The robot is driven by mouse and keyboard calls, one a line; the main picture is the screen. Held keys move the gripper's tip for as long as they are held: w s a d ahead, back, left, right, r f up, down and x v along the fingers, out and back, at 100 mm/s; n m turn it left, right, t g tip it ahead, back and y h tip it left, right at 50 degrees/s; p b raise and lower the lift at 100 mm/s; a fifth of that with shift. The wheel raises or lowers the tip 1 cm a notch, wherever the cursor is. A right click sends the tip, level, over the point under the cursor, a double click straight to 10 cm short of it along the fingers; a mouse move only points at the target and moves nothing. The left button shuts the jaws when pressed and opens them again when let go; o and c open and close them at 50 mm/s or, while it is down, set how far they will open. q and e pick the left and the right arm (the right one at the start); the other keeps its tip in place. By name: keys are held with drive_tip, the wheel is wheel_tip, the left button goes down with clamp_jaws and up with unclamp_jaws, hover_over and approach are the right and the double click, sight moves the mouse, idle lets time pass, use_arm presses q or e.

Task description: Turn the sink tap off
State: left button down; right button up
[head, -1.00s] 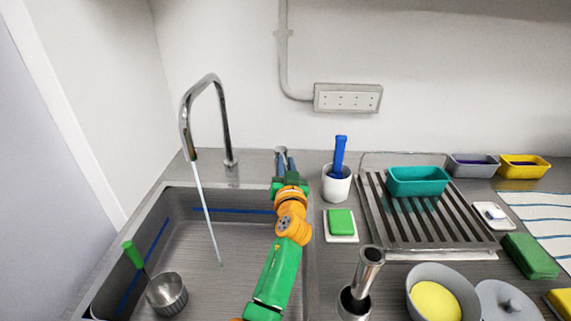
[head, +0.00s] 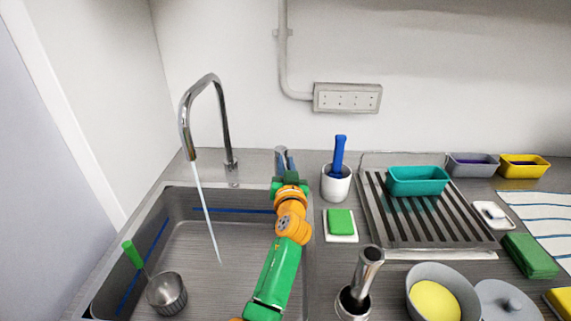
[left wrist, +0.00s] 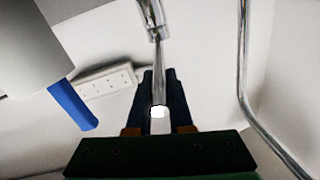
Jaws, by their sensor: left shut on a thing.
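The sink tap (head: 222,115) is a tall chrome arched spout behind the sink. A stream of water (head: 205,212) runs from its mouth into the sink basin (head: 185,250). The tap's metal lever (left wrist: 158,82) stands apart from the spout, to its right in the head view. My left gripper (head: 283,165) is at this lever behind the basin's back right corner. In the left wrist view its dark blue fingers (left wrist: 160,100) are shut on the lever, one on each side. The fingers partly hide the lever. My right gripper is in neither view.
A white cup with a blue-handled brush (head: 338,160) stands just right of my left gripper. A green sponge (head: 340,221) and a drying rack with a teal tub (head: 418,181) are further right.

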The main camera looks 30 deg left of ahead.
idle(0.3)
use_arm(q)
drive_tip(key=m+h+p, duration=0.1)
drive_tip(key=p, duration=0.1)
drive_tip(key=s+a+m+t+h+p, duration=0.1)
drive_tip(key=p, duration=0.1)
drive_tip(key=shift+a+t+h, duration=0.25)
drive_tip(key=shift+t+h, duration=0.05)
drive_tip(key=c, duration=0.8)
unclamp_jaws()
drive_tip(key=shift+a+f, duration=0.15)
drive_tip(key=v, duration=0.6)
drive_tip(key=shift+s+f, duration=0.15)
drive_tip(key=shift+s, duration=0.2)
